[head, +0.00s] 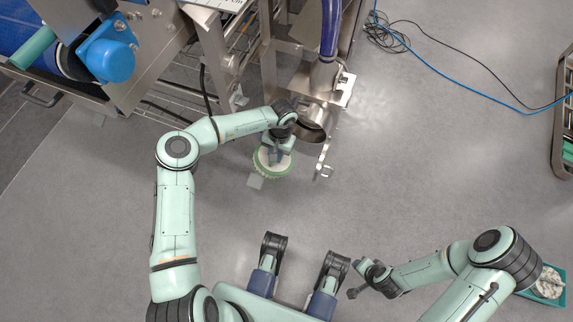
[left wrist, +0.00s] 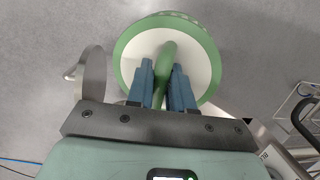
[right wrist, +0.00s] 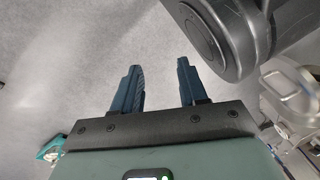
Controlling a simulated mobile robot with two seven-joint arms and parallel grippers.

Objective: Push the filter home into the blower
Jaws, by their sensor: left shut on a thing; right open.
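The filter is a round white disc with a green rim (head: 262,168) and a green bar handle; in the left wrist view its white face (left wrist: 198,62) fills the upper middle. My left gripper (head: 275,160) is shut on the handle (left wrist: 166,62), one blue finger on each side. The blower (head: 312,126) is a steel housing with a round dark opening, just right of and behind the filter in the head view. The filter is outside it and apart from its opening. My right gripper (head: 354,279) is open and empty, low and right of centre; its spread fingers show in the right wrist view (right wrist: 160,85).
A steel frame (head: 268,70) with wire shelving stands behind the filter. A grey round metal plate (left wrist: 93,75) is left of the filter in the left wrist view. Cables (head: 390,35) lie on the floor at upper right. A teal tray (head: 541,297) stands far right. The middle floor is clear.

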